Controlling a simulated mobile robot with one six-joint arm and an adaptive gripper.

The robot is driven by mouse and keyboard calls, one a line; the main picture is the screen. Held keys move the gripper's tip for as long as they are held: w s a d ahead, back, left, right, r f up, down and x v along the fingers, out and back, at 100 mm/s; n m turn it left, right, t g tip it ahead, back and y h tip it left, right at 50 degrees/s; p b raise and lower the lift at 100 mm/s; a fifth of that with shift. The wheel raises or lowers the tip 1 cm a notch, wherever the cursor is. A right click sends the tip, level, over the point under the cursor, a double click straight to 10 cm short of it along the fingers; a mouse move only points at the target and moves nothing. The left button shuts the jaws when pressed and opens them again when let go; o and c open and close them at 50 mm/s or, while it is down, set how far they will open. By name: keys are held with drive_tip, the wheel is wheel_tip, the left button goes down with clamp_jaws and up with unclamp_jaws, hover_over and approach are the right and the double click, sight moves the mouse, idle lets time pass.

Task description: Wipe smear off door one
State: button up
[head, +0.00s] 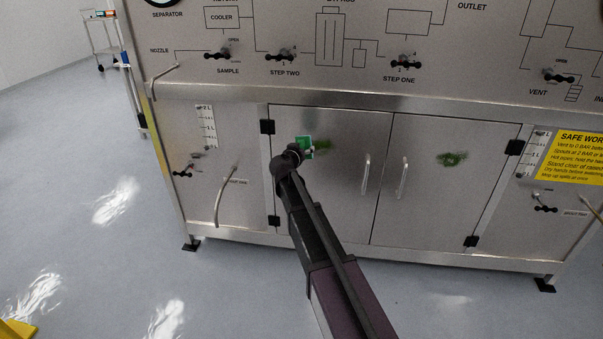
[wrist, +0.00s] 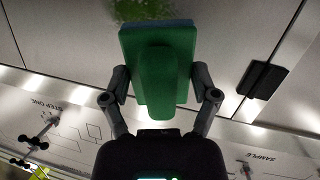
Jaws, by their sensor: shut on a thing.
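My gripper (head: 298,153) is shut on a green wiping block (head: 305,148) in front of the left cabinet door (head: 340,190). In the wrist view, the block (wrist: 160,80) sits between both fingers of my gripper (wrist: 160,97), with a bluish pad along its far edge. A green smear (head: 323,146) on the left door shows just right of the block. It also shows beyond the pad in the wrist view (wrist: 143,9). I cannot tell whether the pad touches the door. The right door (head: 440,210) has a darker green smear (head: 453,159). No door number is readable.
Vertical door handles (head: 365,175) stand near the middle seam. Black hinges (head: 267,127) lie on the outer edges. The floor (head: 100,230) at left is mostly clear.

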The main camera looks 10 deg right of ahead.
sight(318, 148)
wheel_tip(318, 148, down, 3)
drive_tip(key=n+t+b, duration=0.1)
drive_tip(key=t+b, duration=0.1)
drive_tip(key=b, duration=0.2)
drive_tip(key=shift+w+d+f+y, duration=0.1)
drive_tip(key=shift+d+y, duration=0.05)
drive_tip(key=shift+y, duration=0.15)
wheel_tip(318, 148, down, 2)
drive_tip(key=n+t+y+b, duration=0.1)
drive_tip(key=b, duration=0.3)
drive_tip(key=shift+w+t, duration=0.1)
drive_tip(key=shift+t, duration=0.3)
drive_tip(key=shift+w, duration=0.2)
drive_tip(key=shift+x, duration=2.8)
drive_tip(key=shift+x, duration=0.9)
drive_tip(key=shift+s+d, duration=0.35)
drive_tip(key=shift+d, duration=0.5)
drive_tip(key=shift+s+d, duration=0.3)
drive_tip(key=shift+d, duration=0.6)
drive_tip(key=shift+d, duration=0.1)
